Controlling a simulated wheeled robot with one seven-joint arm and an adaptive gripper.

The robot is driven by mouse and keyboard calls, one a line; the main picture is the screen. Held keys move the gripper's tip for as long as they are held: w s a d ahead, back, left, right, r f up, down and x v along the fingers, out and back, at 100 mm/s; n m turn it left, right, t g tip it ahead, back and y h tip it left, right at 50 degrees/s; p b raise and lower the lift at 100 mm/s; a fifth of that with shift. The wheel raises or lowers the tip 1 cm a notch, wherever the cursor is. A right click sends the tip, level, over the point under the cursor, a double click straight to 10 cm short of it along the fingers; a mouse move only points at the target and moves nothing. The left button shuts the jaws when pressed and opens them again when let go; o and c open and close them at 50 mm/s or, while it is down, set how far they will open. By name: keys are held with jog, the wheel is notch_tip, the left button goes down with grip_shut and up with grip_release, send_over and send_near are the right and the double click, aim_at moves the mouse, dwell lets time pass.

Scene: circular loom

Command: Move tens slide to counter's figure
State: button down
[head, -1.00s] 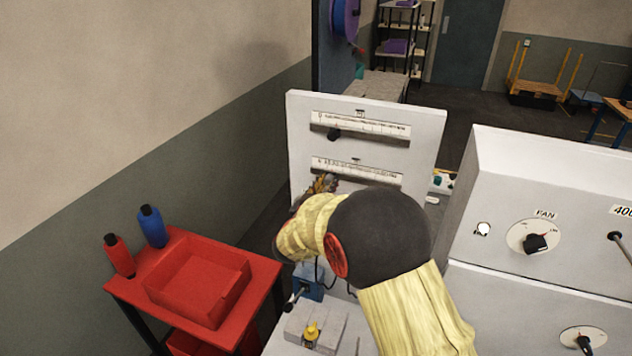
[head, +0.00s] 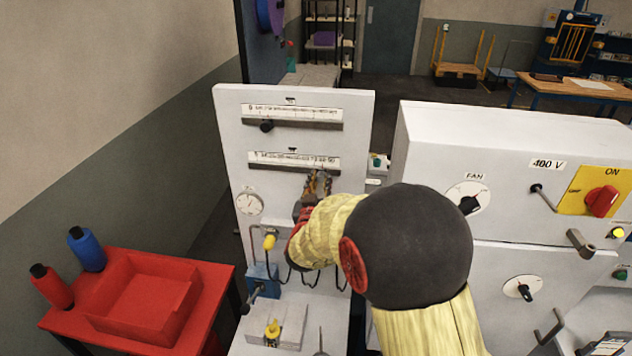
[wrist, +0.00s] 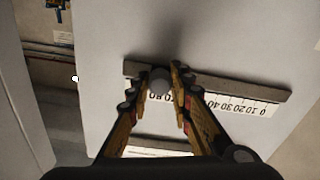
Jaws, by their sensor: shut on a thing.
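A pale panel (head: 230,150) carries two horizontal printed scales. The lower scale (head: 270,157) runs in tens, and its numbers show upside down in the wrist view (wrist: 240,106). My gripper (head: 318,180) is at the right part of this lower scale. In the wrist view my gripper (wrist: 160,84) is shut on the rounded grey slide knob (wrist: 159,77), one finger on each side. The knob is near the 70 and 80 marks; the exact reading is unclear. The upper scale's dark knob (head: 267,125) sits near its left end. I cannot make out a counter.
A round gauge (head: 249,203) and a yellow-tipped fitting (head: 269,241) are below the scales. A grey cabinet (head: 480,140) with a fan dial (head: 467,200) stands right. A red table with a red tray (head: 145,305) and two bottles stands left.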

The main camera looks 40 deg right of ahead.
jog(key=c, duration=1.7)
grip_release()
jog(key=shift+o, duration=0.6)
jog(key=v, duration=1.2)
